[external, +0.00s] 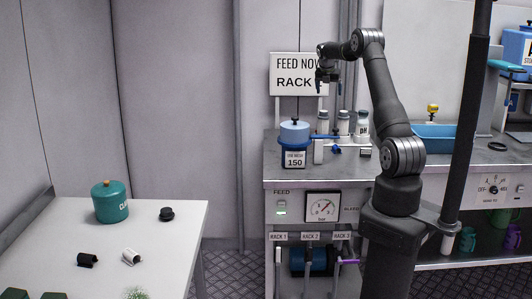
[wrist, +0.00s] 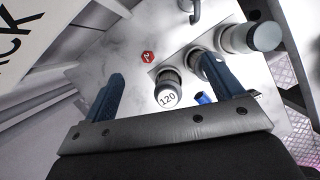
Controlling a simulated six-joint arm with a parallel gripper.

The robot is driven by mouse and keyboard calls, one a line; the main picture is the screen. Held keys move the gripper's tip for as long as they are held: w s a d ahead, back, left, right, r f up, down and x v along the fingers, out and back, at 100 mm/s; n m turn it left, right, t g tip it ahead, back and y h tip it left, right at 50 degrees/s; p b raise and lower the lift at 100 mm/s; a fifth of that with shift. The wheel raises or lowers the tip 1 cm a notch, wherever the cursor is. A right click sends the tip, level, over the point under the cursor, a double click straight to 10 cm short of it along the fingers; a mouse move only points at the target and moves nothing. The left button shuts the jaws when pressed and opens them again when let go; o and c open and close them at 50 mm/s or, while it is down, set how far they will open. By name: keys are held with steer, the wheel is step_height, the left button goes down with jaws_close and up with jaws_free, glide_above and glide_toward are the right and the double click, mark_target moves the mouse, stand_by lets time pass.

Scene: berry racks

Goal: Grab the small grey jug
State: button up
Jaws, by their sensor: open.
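No jug that is plainly grey stands out. A small pale, whitish-grey vessel (external: 131,257) lies on the white table in the external view, too small to tell for sure whether it is a jug. A small pale object (external: 447,243), unclear in shape, stands on the low shelf beside a green jug (external: 467,239) and a purple jug (external: 512,237). My gripper (external: 328,86) is high in front of the rack sign, far from all of these. In the wrist view my gripper (wrist: 162,68) is open, with nothing held between its blue fingers.
Below my gripper, the counter holds a blue-lidded pot (external: 295,132) and several capped bottles, one marked 120 (wrist: 167,96). A blue tray (external: 435,137) sits right. The white table (external: 185,230) also bears a green canister (external: 110,203) and a black cup (external: 87,260).

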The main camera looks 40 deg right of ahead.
steer(key=s+d+f+m, duration=0.2)
steer(key=s+d, duration=0.3)
steer(key=d, duration=0.4)
steer(key=shift+g, duration=0.3)
steer(key=x, duration=1)
steer(key=shift+s+d+f, duration=0.1)
steer(key=shift+d+f, duration=0.05)
steer(key=shift+d, duration=0.15)
steer(key=shift+w+x, duration=0.2)
steer(key=shift+x, duration=1.3)
steer(key=shift+w+x, duration=0.2)
steer(key=shift+x, duration=1.3)
steer(key=c, duration=1.1)
